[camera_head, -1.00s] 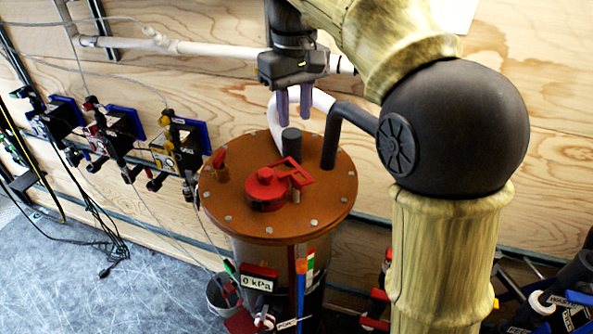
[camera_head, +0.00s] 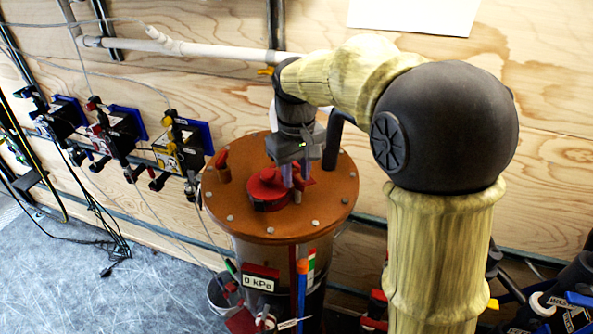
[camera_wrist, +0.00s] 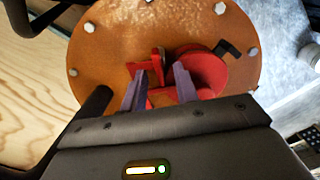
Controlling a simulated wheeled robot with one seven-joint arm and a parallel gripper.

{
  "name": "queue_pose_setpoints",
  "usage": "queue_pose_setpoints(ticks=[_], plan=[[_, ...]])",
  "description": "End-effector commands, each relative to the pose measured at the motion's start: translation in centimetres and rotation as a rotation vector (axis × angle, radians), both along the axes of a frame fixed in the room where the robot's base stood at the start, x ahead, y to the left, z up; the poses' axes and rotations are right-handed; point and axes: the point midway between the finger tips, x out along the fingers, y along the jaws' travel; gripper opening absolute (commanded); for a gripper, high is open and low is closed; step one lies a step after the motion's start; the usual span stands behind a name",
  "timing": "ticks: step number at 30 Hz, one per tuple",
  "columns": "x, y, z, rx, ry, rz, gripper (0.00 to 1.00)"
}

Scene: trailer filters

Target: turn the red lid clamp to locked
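The red lid clamp (camera_head: 266,190) sits on top of the round orange-brown lid (camera_head: 232,222) of the tank. It has a round cap and a handle to the right, partly hidden behind my fingers. In the wrist view the clamp's round cap (camera_wrist: 208,72) is to the right and its handle (camera_wrist: 142,68) to the left. My gripper (camera_head: 297,184) points down at the handle side of the clamp. Its two purple fingers (camera_wrist: 159,72) are apart, with part of the red handle between or just below them. I cannot tell if they touch it.
A small red-orange fitting (camera_head: 222,164) stands at the lid's left. A dark pipe (camera_head: 333,140) rises behind my gripper. A pressure display (camera_head: 260,278) hangs on the tank front. Several valve units (camera_head: 183,146) are on the wooden wall at left.

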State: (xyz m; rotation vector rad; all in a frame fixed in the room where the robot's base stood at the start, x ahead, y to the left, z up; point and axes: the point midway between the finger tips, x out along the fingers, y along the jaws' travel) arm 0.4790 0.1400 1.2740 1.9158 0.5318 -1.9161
Motion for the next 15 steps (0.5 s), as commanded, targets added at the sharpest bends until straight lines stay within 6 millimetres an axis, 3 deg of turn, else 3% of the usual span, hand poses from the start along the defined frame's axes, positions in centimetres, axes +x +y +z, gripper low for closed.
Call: queue_pose_setpoints(ticks=[8,12,15], plan=[[0.01,-0.03,-0.13,0.0,0.0,-0.001,0.28],[-0.02,0.07,-0.12,0.0,0.0,0.002,0.01],[-0.04,0.13,-0.1,0.0,0.0,0.003,0.0]])
